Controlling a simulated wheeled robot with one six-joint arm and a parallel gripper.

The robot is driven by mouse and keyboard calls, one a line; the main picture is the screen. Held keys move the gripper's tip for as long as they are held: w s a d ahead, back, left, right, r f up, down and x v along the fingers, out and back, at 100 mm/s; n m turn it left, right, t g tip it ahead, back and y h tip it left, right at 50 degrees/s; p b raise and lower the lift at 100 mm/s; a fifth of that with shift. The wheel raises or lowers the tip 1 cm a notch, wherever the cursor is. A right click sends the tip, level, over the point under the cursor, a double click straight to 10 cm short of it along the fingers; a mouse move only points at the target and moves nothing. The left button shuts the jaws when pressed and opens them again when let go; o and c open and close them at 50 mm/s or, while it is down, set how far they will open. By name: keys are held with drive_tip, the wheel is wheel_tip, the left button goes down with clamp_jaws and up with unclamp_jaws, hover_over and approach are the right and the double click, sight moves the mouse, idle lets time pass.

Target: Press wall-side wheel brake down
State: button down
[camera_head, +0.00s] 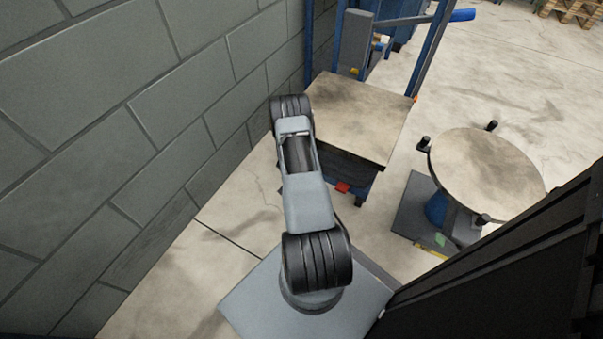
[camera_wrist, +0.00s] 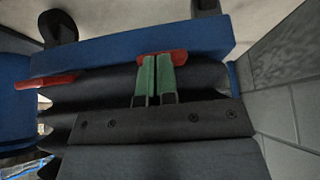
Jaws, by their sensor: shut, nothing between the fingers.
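The lift cart's platform (camera_head: 360,115) stands beside the wall in the head view. In the wrist view, the wall-side red brake pedal (camera_wrist: 178,54) is at the blue frame. My gripper (camera_wrist: 157,60) is shut and empty, its green fingertips over this pedal and hiding part of it. I cannot tell whether they touch it or whether the pedal is up or down. The other red brake pedal (camera_wrist: 45,80) is farther left; it also shows in the head view (camera_head: 342,187). My arm hides the wall-side pedal and gripper in the head view.
The grey block wall (camera_head: 120,110) runs close along the left; it is at the right in the wrist view (camera_wrist: 290,95). A round-topped stand (camera_head: 487,170) is right of the cart. A dark wheel (camera_wrist: 58,28) shows past the blue frame. Floor is free between cart and stand.

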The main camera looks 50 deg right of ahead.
drive_tip(key=shift+s+a+f+b, duration=0.15)
drive_tip(key=shift+f+b, duration=0.15)
drive_tip(key=shift+f, duration=0.35)
drive_tip(key=shift+w+a+f+b, duration=0.15)
drive_tip(key=shift+f+b, duration=0.15)
drive_tip(key=shift+f, duration=0.4)
drive_tip(key=shift+s+a+f+b, duration=0.15)
drive_tip(key=shift+f+b, duration=0.15)
drive_tip(key=shift+f, duration=0.35)
drive_tip(key=shift+r, duration=0.1)
drive_tip(key=s+a+r+p, duration=0.2)
drive_tip(key=a+r+p, duration=0.4)
drive_tip(key=a+r, duration=0.2)
drive_tip(key=shift+s+a+r+p, duration=0.15)
drive_tip(key=shift+a+r+p, duration=0.15)
drive_tip(key=shift+a, duration=0.5)
